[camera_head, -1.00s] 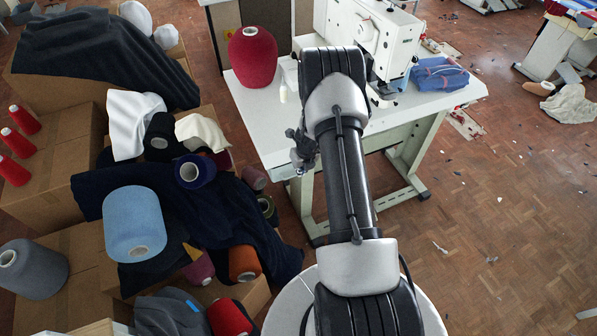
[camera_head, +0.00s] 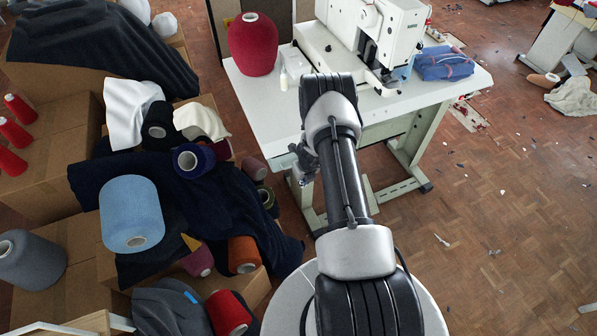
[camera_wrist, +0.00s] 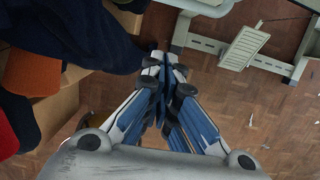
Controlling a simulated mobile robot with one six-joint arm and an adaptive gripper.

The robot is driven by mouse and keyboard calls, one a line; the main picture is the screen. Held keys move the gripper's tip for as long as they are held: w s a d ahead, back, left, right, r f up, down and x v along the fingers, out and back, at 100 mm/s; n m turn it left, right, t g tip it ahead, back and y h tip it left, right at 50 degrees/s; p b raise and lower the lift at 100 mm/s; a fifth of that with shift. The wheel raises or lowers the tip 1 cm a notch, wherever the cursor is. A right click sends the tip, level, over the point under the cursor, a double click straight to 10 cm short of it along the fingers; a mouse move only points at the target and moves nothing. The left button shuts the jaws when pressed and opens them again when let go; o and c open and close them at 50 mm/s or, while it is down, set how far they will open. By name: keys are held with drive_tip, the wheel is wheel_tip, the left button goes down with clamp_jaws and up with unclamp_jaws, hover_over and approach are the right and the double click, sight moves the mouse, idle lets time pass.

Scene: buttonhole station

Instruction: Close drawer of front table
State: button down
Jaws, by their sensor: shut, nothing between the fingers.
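The white table (camera_head: 262,113) stands ahead of me with a sewing machine on it. I cannot make out its drawer in either view; my arm covers part of the table's front edge. My gripper (camera_wrist: 164,64) is shut and empty, pointing over the floor in the wrist view, with dark cloth to its left and the table's leg frame (camera_wrist: 215,46) to its right. In the head view, a small part of the gripper shows at the left of my arm, below the table's front left edge.
Boxes heaped with dark cloth (camera_head: 215,205) and several cones crowd the left. A foot pedal (camera_wrist: 246,47) sits low under the table. The floor at right is mostly clear.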

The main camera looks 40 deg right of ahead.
drive_tip(key=shift+w+d+r+p, duration=0.1)
drive_tip(key=shift+w+d+r, duration=0.1)
drive_tip(key=shift+w, duration=0.4)
drive_tip(key=shift+w+d+r+p, duration=0.1)
drive_tip(key=shift+w+r, duration=0.1)
drive_tip(key=shift+w, duration=0.4)
drive_tip(key=shift+w+d+r+p, duration=0.1)
drive_tip(key=shift+w+d+r, duration=0.1)
drive_tip(key=shift+w, duration=0.4)
